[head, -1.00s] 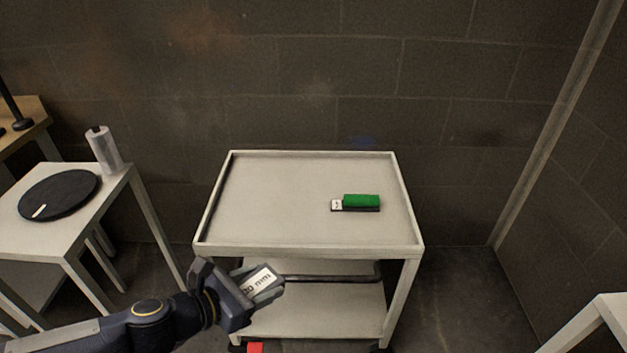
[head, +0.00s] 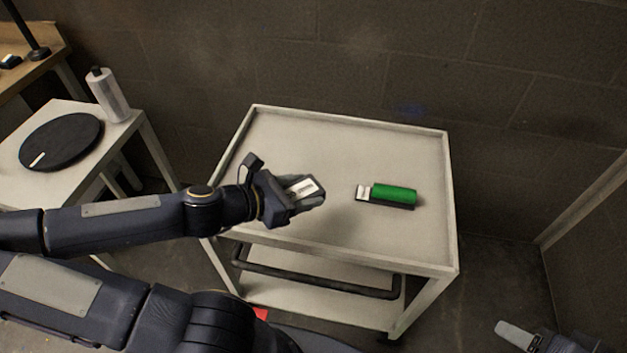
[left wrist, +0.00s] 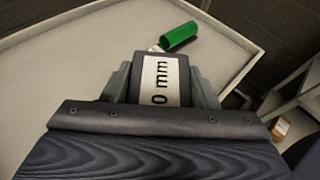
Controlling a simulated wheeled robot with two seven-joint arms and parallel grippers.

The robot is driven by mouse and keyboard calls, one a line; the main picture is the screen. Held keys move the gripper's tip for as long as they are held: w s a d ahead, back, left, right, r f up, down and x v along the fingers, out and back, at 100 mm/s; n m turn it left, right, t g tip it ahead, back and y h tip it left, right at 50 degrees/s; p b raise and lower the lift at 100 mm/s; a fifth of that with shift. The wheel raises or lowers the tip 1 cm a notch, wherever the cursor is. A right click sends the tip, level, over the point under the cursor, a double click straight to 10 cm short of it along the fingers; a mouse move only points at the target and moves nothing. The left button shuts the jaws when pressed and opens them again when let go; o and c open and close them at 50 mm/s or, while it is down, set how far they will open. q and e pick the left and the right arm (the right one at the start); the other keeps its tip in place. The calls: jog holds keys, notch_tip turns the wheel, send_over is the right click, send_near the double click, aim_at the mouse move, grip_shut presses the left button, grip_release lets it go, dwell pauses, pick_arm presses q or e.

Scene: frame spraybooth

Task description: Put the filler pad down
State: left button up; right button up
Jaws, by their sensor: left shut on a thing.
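The filler pad (head: 306,190) is a dark grey block with a white label; the left wrist view (left wrist: 160,80) shows "0 mm" on it. My left gripper (head: 296,196) is shut on it and holds it over the left-front part of the cart top (head: 330,150). Whether the pad touches the surface I cannot tell; it looks raised. At the bottom right edge, a pale finger-like piece on a dark part (head: 522,338) looks like my right gripper, mostly out of frame.
A green-topped block (head: 394,194) with a white label lies on the cart, right of the pad. The cart has a raised rim and bare room around the block.

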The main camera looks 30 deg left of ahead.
pick_arm(q)
jog(key=w+a+f+b, duration=0.1)
jog(key=w+f, duration=0.1)
jog(key=w+a+f+b, duration=0.2)
jog(key=w+f, duration=0.1)
jog(key=w+a+f+b, duration=0.1)
jog(key=w+a+f, duration=0.1)
jog(key=w, duration=0.1)
jog(key=shift+w+f+b, duration=0.1)
jog(key=shift+f+b, duration=0.15)
jog(key=shift+b, duration=0.15)
jog(key=f, duration=0.1)
jog(key=f+b, duration=0.2)
jog(key=f, duration=0.1)
jog(key=shift+w+a, duration=0.25)
jog(key=shift+w, duration=0.1)
jog(key=shift+f, duration=0.2)
jog(key=o, duration=0.9)
